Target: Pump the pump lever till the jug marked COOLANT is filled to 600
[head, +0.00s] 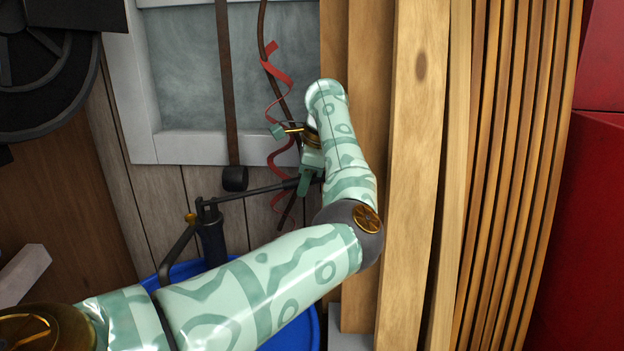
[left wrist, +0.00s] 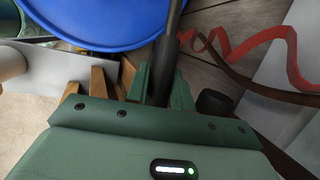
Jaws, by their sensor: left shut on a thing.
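The pump lever (head: 255,190) is a thin dark bar. It runs from the dark pump (head: 212,238) on a blue drum (head: 188,270) rightward and slightly up to my left gripper (head: 304,184). In the left wrist view the green fingers of this gripper (left wrist: 161,84) are shut around the dark lever (left wrist: 172,35), with the blue drum (left wrist: 100,22) beyond. My left forearm covers much of the drum in the head view. I cannot make out the jug marked COOLANT or its level in either view. My right gripper is not in view.
Wooden boards (head: 415,150) stand close to the right of my left wrist. A red curled ribbon (head: 274,150) and a brown strap (head: 227,90) hang behind the gripper, before a grey-framed window (head: 185,65). A black wheel (head: 45,70) is at upper left.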

